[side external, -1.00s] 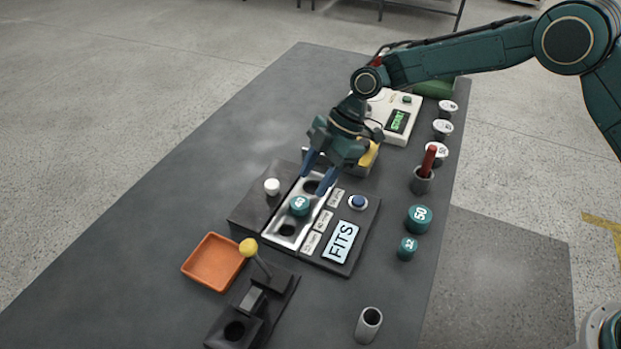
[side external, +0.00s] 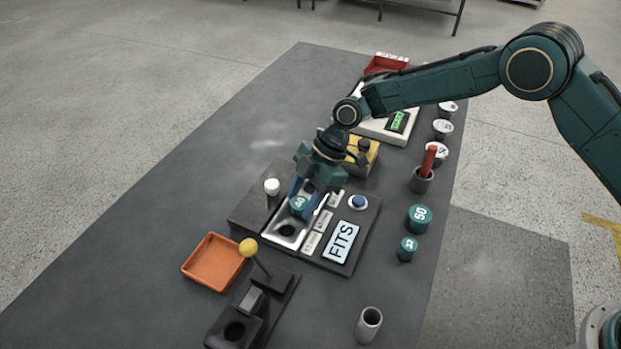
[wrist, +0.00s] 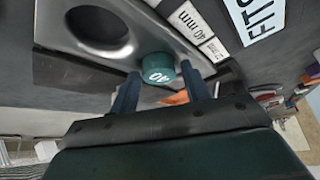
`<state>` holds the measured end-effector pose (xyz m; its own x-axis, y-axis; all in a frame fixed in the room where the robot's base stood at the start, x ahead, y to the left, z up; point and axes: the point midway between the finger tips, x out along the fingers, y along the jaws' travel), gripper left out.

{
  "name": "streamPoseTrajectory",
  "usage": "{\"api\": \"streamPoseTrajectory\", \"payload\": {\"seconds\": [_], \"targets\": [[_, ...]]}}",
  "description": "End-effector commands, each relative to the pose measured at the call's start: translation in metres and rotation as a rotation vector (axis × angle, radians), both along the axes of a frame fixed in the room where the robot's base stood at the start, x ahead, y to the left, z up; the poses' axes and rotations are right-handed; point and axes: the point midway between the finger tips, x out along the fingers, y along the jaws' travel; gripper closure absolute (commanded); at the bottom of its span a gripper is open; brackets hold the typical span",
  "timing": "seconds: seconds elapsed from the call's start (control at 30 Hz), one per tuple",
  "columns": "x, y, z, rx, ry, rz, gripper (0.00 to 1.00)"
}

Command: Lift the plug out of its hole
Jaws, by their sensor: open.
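The teal plug (side external: 298,205) marked 40 sits in the middle hole of the metal plate (side external: 284,243) on the dark test block. It also shows in the wrist view (wrist: 157,66), seen end-on near the fingertips. My gripper (side external: 309,199) is open, its blue fingers reaching down around the plug in the side view. In the wrist view my gripper (wrist: 160,88) has one finger on each side of the plug, with gaps showing. I cannot tell whether either finger touches it. An empty hole (side external: 287,230) lies in front of the plug.
An orange tray (side external: 212,262) and a yellow-knobbed lever (side external: 248,247) stand nearby. Teal plugs marked 50 (side external: 419,218) and 12 (side external: 407,248) stand to the right.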

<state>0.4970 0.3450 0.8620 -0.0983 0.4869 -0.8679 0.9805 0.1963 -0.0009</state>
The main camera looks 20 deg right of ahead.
Motion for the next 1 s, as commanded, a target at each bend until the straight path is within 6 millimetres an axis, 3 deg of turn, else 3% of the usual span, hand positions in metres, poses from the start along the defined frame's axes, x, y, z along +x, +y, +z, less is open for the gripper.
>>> {"api": "streamPoseTrajectory", "payload": {"seconds": [0.47, 0.63, 0.7, 1.0], "targets": [[0.0003, 0.0003, 0.0, 0.0, -0.001, 0.0, 0.53], [0.0003, 0.0001, 0.0, 0.0, -0.001, 0.0, 0.84], [0.0004, 0.0003, 0.0002, 0.001, -0.001, 0.0, 0.91], [0.0005, 0.0003, 0.0021, 0.001, -0.002, 0.0, 0.91]]}}
